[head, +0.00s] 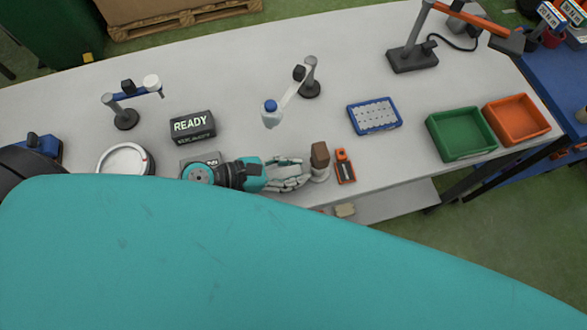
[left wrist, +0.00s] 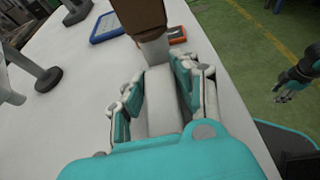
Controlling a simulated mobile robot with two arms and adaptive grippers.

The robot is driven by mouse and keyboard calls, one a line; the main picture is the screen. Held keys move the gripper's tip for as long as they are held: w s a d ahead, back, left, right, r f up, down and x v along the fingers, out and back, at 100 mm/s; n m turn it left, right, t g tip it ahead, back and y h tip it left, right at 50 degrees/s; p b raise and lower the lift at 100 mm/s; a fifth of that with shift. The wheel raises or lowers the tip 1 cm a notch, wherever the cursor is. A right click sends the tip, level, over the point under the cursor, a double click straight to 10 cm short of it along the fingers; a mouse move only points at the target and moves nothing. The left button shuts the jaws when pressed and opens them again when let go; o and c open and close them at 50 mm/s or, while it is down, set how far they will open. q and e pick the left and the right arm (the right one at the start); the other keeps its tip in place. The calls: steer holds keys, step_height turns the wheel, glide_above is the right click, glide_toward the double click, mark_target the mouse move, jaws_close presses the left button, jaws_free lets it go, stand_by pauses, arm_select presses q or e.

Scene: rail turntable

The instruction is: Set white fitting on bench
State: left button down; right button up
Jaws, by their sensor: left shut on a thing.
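My left gripper (head: 303,172) is low over the front edge of the grey bench (head: 240,95), fingers pointing right. In the left wrist view its fingers (left wrist: 158,92) are shut on the white fitting (left wrist: 160,102), a pale piece between them. The fitting also shows at the fingertips in the head view (head: 320,175). A brown block (head: 320,152) stands at its far end, and it also shows in the left wrist view (left wrist: 140,14). I cannot tell whether the fitting touches the bench. My right gripper (left wrist: 285,92) is small, off the bench at the right of the wrist view.
An orange and black tool (head: 344,166) lies just right of the fitting. A blue tray (head: 375,117), a green bin (head: 460,134) and an orange bin (head: 517,119) stand farther right. A READY sign (head: 193,125) and a bottle (head: 271,114) stand behind.

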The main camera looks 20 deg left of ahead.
arm_select(q)
steer(key=shift+f, duration=0.15)
steer(key=c, duration=1)
jaws_free()
steer(key=shift+r, duration=0.2)
steer(key=shift+s+a, duration=0.25)
steer(key=shift+a, duration=0.05)
steer(key=b+v, duration=0.2)
steer(key=v, duration=0.8)
steer(key=shift+s+a+b, duration=0.1)
steer(key=shift+s+b, duration=0.05)
steer(key=shift+b, duration=0.2)
steer(key=shift+s+a+r, duration=0.2)
steer(key=shift+a+r, duration=0.1)
steer(key=shift+a, duration=0.05)
